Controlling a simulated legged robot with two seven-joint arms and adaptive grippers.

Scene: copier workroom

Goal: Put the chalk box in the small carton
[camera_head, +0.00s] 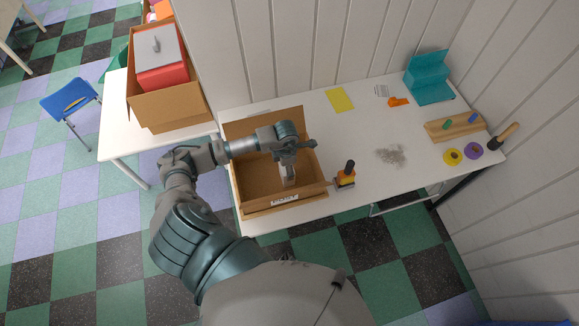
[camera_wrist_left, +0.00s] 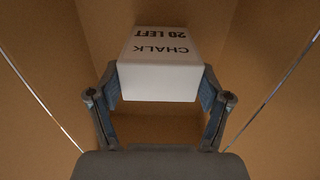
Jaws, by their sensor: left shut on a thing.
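The small carton (camera_head: 254,195) is an open brown cardboard box on the white table. My left gripper (camera_head: 288,160) reaches over it, pointing down inside its walls. The gripper is shut on the white chalk box (camera_head: 288,177), which is inside the carton's opening. In the left wrist view the chalk box (camera_wrist_left: 158,66) shows the printed words "CHALK" and "20 LEFT", with my left gripper's fingers (camera_wrist_left: 159,88) on its two sides. Brown cardboard surrounds it there. I cannot tell whether the chalk box touches the carton's floor. My right gripper is not in view.
A larger carton (camera_head: 180,105) with a red box (camera_head: 163,65) is at the upper left. A yellow note (camera_head: 340,100), teal holder (camera_head: 429,79) and wooden block (camera_head: 454,127) lie farther right.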

